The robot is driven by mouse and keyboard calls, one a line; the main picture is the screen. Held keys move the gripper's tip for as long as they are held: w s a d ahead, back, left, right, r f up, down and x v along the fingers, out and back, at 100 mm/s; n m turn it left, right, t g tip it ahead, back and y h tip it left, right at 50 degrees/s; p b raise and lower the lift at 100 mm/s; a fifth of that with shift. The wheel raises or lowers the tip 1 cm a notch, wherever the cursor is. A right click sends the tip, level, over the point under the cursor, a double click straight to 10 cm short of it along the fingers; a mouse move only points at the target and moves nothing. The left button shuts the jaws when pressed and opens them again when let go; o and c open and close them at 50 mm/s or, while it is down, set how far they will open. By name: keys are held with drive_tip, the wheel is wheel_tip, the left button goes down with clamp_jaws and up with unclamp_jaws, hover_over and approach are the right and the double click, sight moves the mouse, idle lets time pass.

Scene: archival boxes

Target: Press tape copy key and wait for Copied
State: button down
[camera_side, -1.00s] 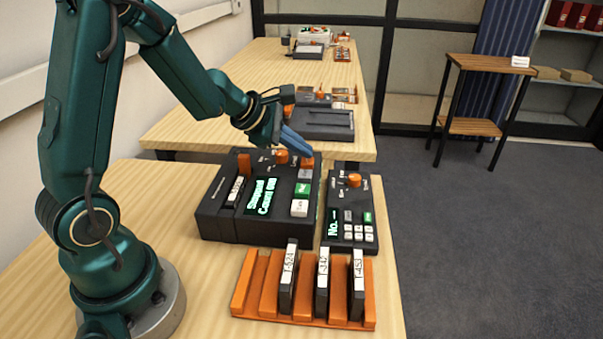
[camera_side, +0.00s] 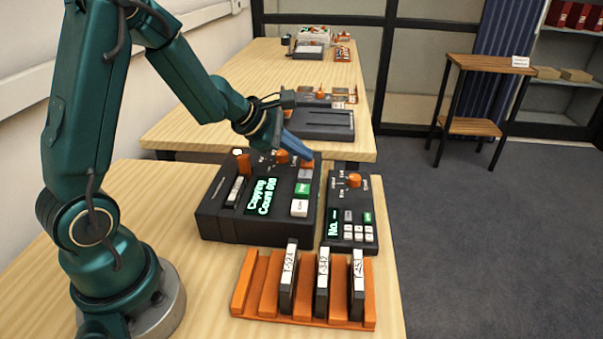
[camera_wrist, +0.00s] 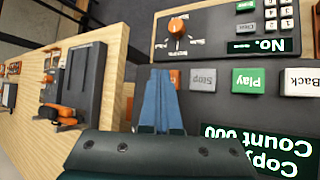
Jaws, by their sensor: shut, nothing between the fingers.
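The dark tape deck (camera_side: 228,222) stands on the near wooden table. Its green-lit display (camera_side: 262,197) reads "Copying" with a zero count; part of it shows in the wrist view (camera_wrist: 255,150). A row of keys runs along its right side: an orange key (camera_side: 307,165), grey Stop (camera_wrist: 203,79), green Play (camera_side: 303,188) and white Back (camera_side: 299,208). My gripper (camera_side: 306,159) is shut and empty, its blue fingertips down at the orange key. In the wrist view the fingertips (camera_wrist: 160,72) partly hide that key; whether they touch it I cannot tell.
A smaller keypad unit (camera_side: 349,215) with an orange knob stands right of the deck. An orange rack (camera_side: 262,285) with three labelled cassettes lies in front. Another dark device (camera_side: 322,124) sits on the table behind.

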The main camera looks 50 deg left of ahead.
sight(301, 163)
drive_tip(key=shift+r, duration=0.9)
drive_tip(key=shift+r, duration=2.5)
idle(1.5)
